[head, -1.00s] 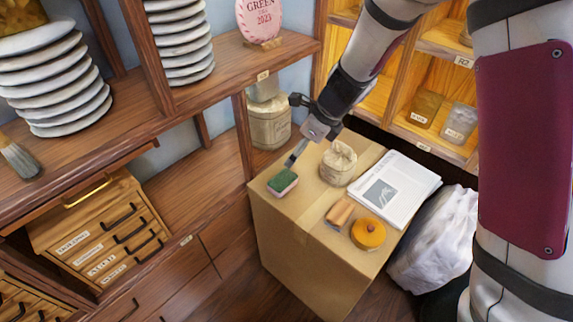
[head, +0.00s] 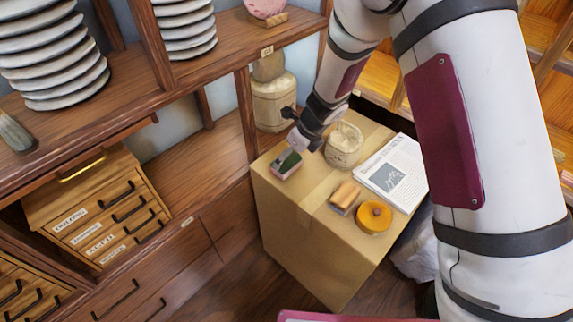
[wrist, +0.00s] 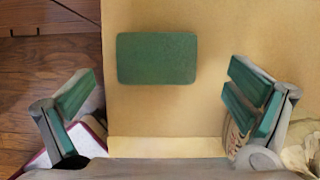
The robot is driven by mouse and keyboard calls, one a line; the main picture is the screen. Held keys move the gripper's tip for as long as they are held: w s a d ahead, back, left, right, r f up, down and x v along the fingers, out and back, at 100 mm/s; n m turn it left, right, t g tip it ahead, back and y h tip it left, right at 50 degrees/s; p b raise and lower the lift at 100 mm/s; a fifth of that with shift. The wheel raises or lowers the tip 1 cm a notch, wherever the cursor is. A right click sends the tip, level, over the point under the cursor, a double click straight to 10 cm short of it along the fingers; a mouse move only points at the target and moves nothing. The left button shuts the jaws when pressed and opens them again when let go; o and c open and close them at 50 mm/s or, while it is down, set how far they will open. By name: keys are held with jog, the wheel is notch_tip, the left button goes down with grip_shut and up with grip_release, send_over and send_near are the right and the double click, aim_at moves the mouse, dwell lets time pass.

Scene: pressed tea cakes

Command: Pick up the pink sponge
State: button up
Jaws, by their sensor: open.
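The pink sponge (head: 286,164) lies flat near the left corner of a cardboard box top. Its upper face is green and its pink side shows below in the head view. In the wrist view it shows only as a green rectangle (wrist: 157,58), centred between the fingers sideways but beyond the line of the fingertips. My gripper (wrist: 165,92) is open and empty, with one finger on each side. In the head view my gripper (head: 297,143) is just above and behind the sponge, partly covering its far end. I cannot tell the exact height.
On the cardboard box (head: 310,210) stand a cloth-covered pot (head: 344,147), a small wooden block (head: 345,195), a round orange item (head: 374,216) and a printed paper stack (head: 394,178). Wooden shelves with stacked plates (head: 52,62) stand left. Bare cardboard surrounds the sponge.

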aim_at(287, 160)
jog(key=b+x, duration=0.1)
jog(key=x, duration=0.4)
jog(key=shift+s+a, duration=0.1)
jog(key=shift+a, duration=0.05)
jog(key=shift+r, duration=0.1)
jog(key=c, duration=0.8)
jog(key=shift+c, duration=0.2)
jog(key=shift+r, duration=0.1)
jog(key=shift+r, duration=0.5)
jog(key=r, duration=0.1)
jog(key=r+p, duration=0.1)
jog(key=shift+s+r, duration=0.25)
jog(key=shift+r, duration=0.1)
jog(key=s+d+r+b, duration=0.1)
jog(key=s+d+b, duration=0.3)
jog(key=s, duration=1.1)
jog(key=b, duration=0.3)
jog(key=shift+d+b, duration=0.2)
jog(key=shift+b, duration=0.2)
jog(key=shift+c, duration=0.6)
